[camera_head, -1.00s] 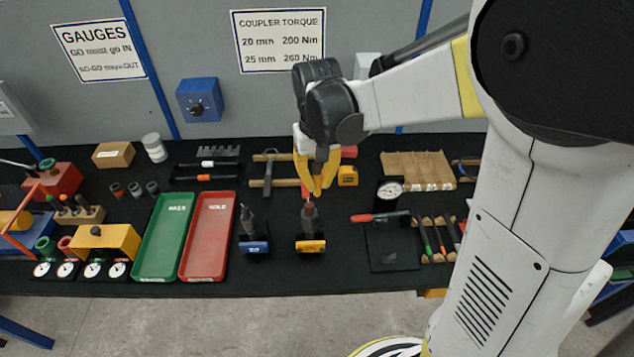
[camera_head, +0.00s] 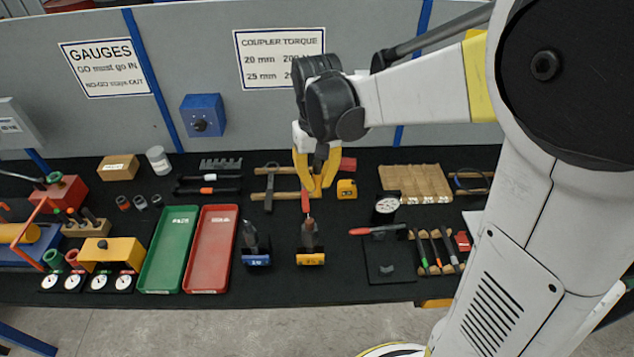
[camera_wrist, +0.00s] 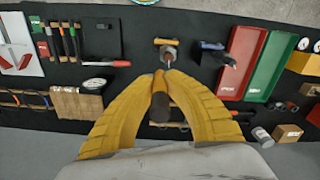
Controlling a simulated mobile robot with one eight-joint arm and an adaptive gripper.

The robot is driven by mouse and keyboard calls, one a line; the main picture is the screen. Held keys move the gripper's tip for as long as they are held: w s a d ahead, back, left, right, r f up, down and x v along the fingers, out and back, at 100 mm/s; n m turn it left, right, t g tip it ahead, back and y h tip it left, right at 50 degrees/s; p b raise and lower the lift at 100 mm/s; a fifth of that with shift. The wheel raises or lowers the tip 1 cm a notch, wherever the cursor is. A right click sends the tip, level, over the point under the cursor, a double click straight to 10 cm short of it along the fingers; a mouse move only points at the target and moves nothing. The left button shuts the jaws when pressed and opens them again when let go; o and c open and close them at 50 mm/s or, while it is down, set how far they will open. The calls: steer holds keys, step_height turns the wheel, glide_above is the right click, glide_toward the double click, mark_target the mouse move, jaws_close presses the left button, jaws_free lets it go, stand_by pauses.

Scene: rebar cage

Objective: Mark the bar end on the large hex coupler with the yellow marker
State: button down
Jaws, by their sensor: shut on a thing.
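My gripper (camera_head: 315,192) points down above the yellow-labelled stand (camera_head: 310,259). It is shut on a slim marker (camera_wrist: 160,100) with an orange-yellow barrel and a dark end, seen between the yellow fingers in the wrist view. An upright grey coupler (camera_head: 309,238) with a bar end sits in that stand, below and apart from the fingers. In the wrist view this stand (camera_wrist: 167,42) lies just beyond the fingertips. A similar blue-labelled stand (camera_head: 256,258) with a coupler is to its left. Whether the marker's tip touches the bar is unclear.
Green (camera_head: 168,250) and red (camera_head: 211,250) trays lie left of the stands. A rack of markers (camera_head: 436,251), a dial gauge (camera_head: 387,206) and a red-handled tool (camera_head: 376,230) lie right. A hammer (camera_head: 270,185) and yellow tape measure (camera_head: 346,189) are behind.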

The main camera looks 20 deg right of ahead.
mark_target(317, 195)
stand_by(0.6)
step_height(317, 195, down, 7)
steer(key=b, duration=0.5)
steer(key=shift+r+b, duration=0.1)
steer(key=shift+b, duration=0.3)
steer(key=shift+f+b, duration=0.8)
steer(key=shift+f, duration=0.2)
stand_by(0.3)
steer(key=shift+w+a+r, duration=0.1)
steer(key=shift+w+a, duration=0.05)
steer(key=shift+a, duration=0.85)
steer(key=shift+w+a, duration=0.15)
steer(key=shift+a, duration=0.8)
steer(key=d, duration=0.4)
steer(key=shift+s, duration=0.3)
